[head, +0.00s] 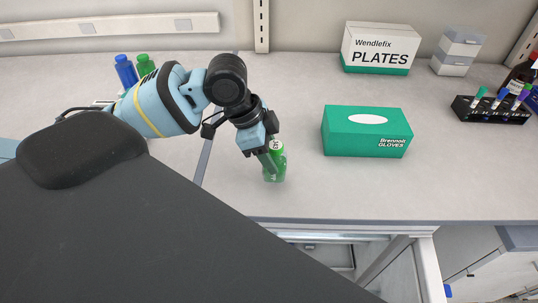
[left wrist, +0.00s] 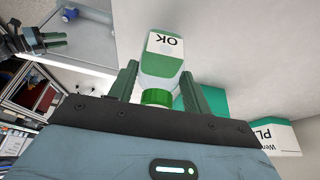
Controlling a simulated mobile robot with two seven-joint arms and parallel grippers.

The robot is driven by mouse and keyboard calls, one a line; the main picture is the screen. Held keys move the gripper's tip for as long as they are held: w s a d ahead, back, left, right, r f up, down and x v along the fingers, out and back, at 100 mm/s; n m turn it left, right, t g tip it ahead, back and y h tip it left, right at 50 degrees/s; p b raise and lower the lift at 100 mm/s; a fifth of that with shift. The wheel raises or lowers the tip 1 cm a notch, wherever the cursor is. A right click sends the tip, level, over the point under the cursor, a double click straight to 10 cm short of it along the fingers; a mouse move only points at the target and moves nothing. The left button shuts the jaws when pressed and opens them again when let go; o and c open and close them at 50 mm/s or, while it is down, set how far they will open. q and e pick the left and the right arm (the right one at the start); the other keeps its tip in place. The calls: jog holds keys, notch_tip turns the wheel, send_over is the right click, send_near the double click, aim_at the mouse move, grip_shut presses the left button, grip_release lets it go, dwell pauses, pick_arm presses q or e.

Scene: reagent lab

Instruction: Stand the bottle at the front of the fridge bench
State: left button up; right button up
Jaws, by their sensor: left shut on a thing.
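A small green bottle (head: 276,163) with a white label is in my left gripper (head: 268,150), over the bench near its front edge. In the left wrist view the bottle (left wrist: 166,62) sits between the two fingers, its green cap toward the palm and its label reading "OK". My left gripper (left wrist: 158,85) is shut on it. In the head view the bottle looks close to upright; I cannot tell whether its base touches the bench (head: 400,190). A dark gripper-like shape (left wrist: 38,42) at the wrist view's upper left may be my right gripper; its jaws are unclear.
A green glove box (head: 362,133) stands right of the bottle. A plates box (head: 378,48) is behind it, and a dark tube rack (head: 490,110) is at far right. Blue (head: 126,70) and green (head: 146,64) bottles stand at back left. An open compartment shows below the front edge.

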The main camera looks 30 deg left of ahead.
pick_arm(q)
jog(key=shift+w+a, duration=0.7)
jog(key=shift+f, duration=1.8)
jog(key=shift+f, duration=0.2)
jog(key=o, duration=1)
jog(key=shift+o, duration=0.2)
jog(key=shift+r, duration=0.1)
jog(key=v, duration=1.2)
jog(key=shift+p, duration=0.4)
